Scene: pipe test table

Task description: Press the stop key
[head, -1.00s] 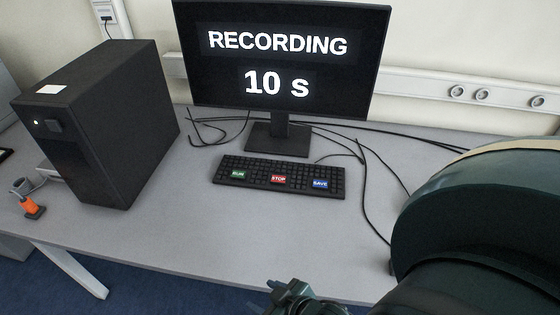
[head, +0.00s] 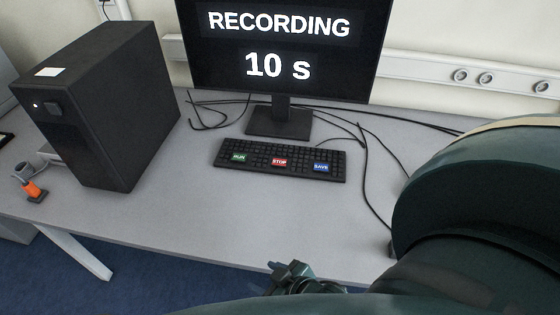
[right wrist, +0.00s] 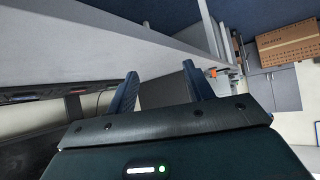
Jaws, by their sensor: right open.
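The black keyboard (head: 225,150) lies flat on the grey table. It carries a red STOP key (head: 279,162) in the middle, a green RUN key (head: 238,157) to its left and a blue SAVE key (head: 321,167) to its right. The monitor (head: 285,45) behind it reads "RECORDING 10 s". My right gripper (head: 284,276) is at the table's front edge, below and apart from the keyboard. In the right wrist view its two fingers (right wrist: 160,88) are spread with nothing between them. My left gripper is not in view.
A black computer tower (head: 105,110) stands at the left, with a small orange object (head: 33,190) beside it. Loose black cables (head: 367,180) run right of the keyboard. The table (head: 200,215) in front of the keyboard is clear. My right arm covers the lower right.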

